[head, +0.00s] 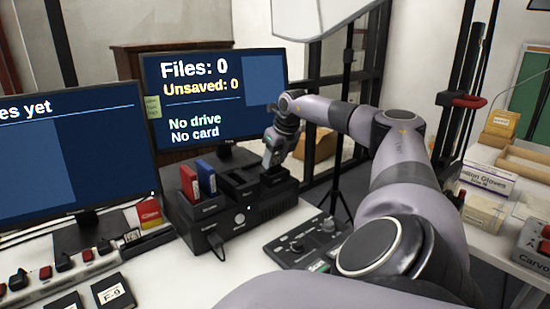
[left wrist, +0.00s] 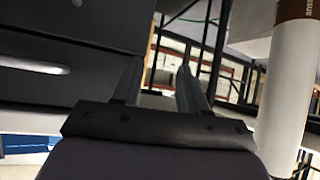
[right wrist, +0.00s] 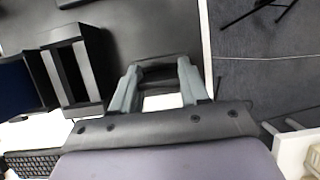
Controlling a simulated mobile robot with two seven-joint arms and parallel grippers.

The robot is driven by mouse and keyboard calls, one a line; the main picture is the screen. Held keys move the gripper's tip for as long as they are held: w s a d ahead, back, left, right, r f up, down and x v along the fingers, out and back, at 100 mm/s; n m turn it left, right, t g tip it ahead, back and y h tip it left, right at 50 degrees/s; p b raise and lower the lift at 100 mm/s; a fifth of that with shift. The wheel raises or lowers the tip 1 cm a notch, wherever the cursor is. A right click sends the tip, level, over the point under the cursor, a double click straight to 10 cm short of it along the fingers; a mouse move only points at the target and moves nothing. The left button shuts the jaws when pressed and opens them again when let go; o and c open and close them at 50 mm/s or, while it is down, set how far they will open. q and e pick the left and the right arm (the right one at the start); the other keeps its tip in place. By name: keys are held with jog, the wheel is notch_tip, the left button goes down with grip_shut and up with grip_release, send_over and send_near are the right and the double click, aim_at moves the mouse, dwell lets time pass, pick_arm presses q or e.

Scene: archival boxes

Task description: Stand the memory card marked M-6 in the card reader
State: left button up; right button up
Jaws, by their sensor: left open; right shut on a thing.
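My right gripper (head: 269,160) is low over the right end of the black desktop unit (head: 240,215), pointing down. In the right wrist view my right gripper (right wrist: 158,72) is shut on a small card-like thing, with a dark edge and a pale area between the fingers. No M-6 marking is legible, and I cannot tell whether the held thing is inside a slot. The monitor (head: 212,95) reads "No drive" and "No card". My left gripper (left wrist: 158,68) is open and empty in the left wrist view, and is not seen in the head view.
A red cartridge (head: 189,182) and a blue cartridge (head: 206,177) stand in the unit's left slots. A control panel (head: 308,242) lies to its right. Dark labelled pieces (head: 112,293) lie at the front left. A second monitor (head: 70,145) stands at left.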

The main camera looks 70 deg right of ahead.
jog(key=shift+f+b, duration=0.35)
jog(key=shift+f, duration=0.2)
jog(key=o, duration=1.1)
jog(key=v, duration=0.7)
